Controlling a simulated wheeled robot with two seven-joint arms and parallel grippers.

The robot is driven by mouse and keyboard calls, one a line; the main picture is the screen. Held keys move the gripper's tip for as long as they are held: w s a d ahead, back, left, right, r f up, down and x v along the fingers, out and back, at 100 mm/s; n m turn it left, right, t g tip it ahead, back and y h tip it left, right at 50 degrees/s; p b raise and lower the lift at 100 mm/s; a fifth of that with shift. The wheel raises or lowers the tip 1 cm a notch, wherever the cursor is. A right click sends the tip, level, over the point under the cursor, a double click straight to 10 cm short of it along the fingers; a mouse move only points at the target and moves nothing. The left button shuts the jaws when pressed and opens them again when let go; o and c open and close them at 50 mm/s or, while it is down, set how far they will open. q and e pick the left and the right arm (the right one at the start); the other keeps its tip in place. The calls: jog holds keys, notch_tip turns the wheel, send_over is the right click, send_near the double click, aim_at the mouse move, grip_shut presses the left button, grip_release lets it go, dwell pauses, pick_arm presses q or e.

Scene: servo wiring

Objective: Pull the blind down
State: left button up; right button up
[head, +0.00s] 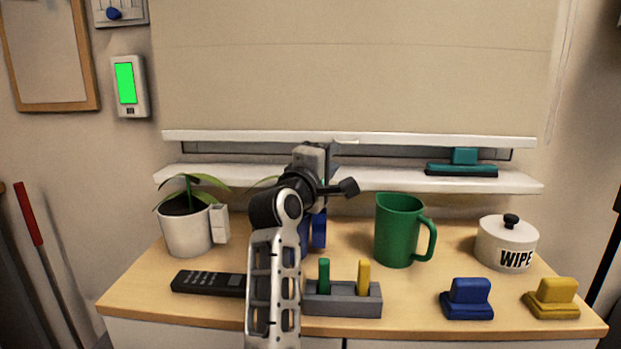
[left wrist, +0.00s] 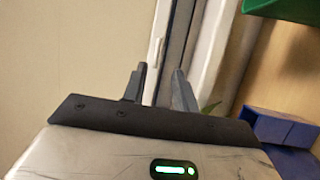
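The beige blind (head: 350,65) hangs over the window, lowered almost to the sill. Its white bottom bar (head: 240,136) has a small pull tab (head: 346,141) near the middle. A narrow dark gap shows between the bar and the white sill (head: 390,180). My left gripper (head: 327,160) is in front of this gap, just below the bar and near the tab. In the left wrist view its two fingers (left wrist: 159,85) are apart, with nothing visibly held. The bar and tab (left wrist: 156,48) appear just beyond the fingertips; contact cannot be told. My right gripper is not in view.
The counter (head: 415,295) below holds a potted plant (head: 187,230), black remote (head: 208,283), grey holder (head: 340,303), green mug (head: 398,235), white WIPE pot (head: 505,247), and blue (head: 468,300) and yellow (head: 552,300) blocks. A teal squeegee-like item (head: 462,168) lies on the sill.

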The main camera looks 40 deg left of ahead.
pick_arm(q)
jog(key=s+d+f, duration=0.1)
jog(key=s, duration=0.8)
jog(key=shift+s+d, duration=0.3)
jog(key=shift+f, duration=0.1)
